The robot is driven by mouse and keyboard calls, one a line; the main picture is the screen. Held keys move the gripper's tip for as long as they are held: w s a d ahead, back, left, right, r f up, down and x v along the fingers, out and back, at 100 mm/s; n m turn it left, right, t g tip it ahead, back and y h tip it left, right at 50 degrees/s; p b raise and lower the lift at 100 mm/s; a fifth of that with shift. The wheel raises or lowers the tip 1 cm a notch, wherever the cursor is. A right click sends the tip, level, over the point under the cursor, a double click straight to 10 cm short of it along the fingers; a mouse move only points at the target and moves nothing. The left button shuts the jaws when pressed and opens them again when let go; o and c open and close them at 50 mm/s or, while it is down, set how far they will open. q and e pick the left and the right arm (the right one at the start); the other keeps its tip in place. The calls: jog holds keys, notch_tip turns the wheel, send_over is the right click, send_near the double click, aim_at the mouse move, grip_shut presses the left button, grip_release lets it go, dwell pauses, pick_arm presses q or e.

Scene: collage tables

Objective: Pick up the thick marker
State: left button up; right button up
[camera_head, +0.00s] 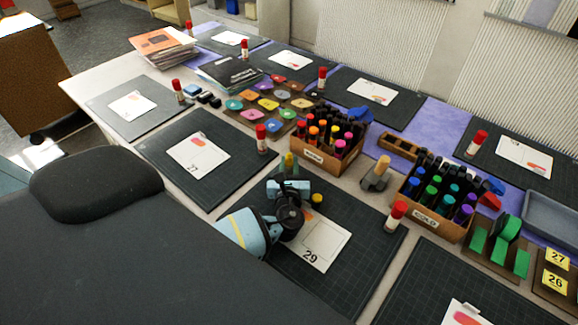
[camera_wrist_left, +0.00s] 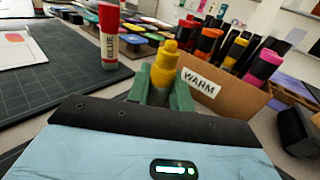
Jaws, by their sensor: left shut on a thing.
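My left gripper (camera_head: 289,174) is over the dark cutting mat in the front middle of the head view. It is shut on a thick yellow marker (camera_head: 289,159). In the left wrist view the yellow marker (camera_wrist_left: 163,68) stands upright between the green fingers of the gripper (camera_wrist_left: 160,90), its stepped tip up. The fingers hide its lower part. A small yellow piece (camera_head: 317,199) shows just right of the gripper; I cannot tell whether it belongs to the marker. My right gripper is not in view.
The WARM box (camera_head: 313,156) of markers stands just behind the gripper, the COLD box (camera_head: 428,219) to the right. Red-capped glue sticks stand nearby, one at the left (camera_head: 262,140), one at the right (camera_head: 395,217). A card marked 29 (camera_head: 322,240) lies on the mat.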

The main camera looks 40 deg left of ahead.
aim_at(287, 156)
pick_arm(q)
jog(key=r, duration=0.2)
jog(key=r+p, duration=0.1)
jog(key=shift+s+r, duration=0.4)
jog(key=s+a+r, duration=0.1)
jog(key=s, duration=1.4)
jog(key=shift+a, duration=0.35)
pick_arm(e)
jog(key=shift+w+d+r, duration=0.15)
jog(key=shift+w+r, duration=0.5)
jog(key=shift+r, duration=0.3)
pick_arm(q)
jog(key=shift+r, duration=0.1)
